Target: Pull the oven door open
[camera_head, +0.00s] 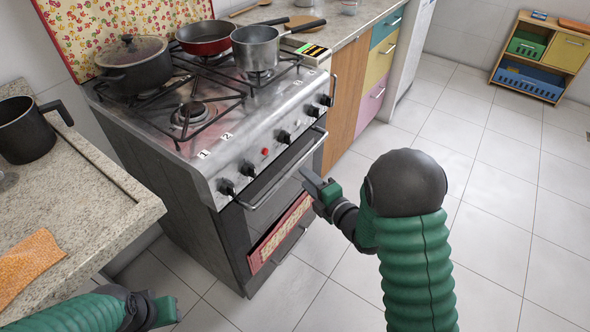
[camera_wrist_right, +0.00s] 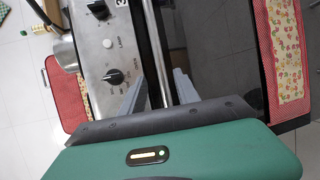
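The oven door (camera_head: 262,190) is a dark panel on the stove front and looks shut. Its long metal handle (camera_head: 272,184) runs across the top of the door. My right gripper (camera_head: 308,182) is at the handle. In the right wrist view the handle bar (camera_wrist_right: 157,50) passes between the two spread fingers (camera_wrist_right: 158,88). The gripper is open, with visible space beside the bar; contact cannot be told. My left gripper (camera_head: 165,308) is low at the left, away from the oven, and its finger gap is not clear.
The stove (camera_head: 215,150) carries a dark pot (camera_head: 136,66), a red pan (camera_head: 205,38) and a saucepan (camera_head: 258,48). Knobs (camera_head: 248,168) line its front above the handle. A patterned towel (camera_head: 280,236) hangs low on the front. A counter (camera_head: 95,190) stands left. Tiled floor (camera_head: 500,190) is free at right.

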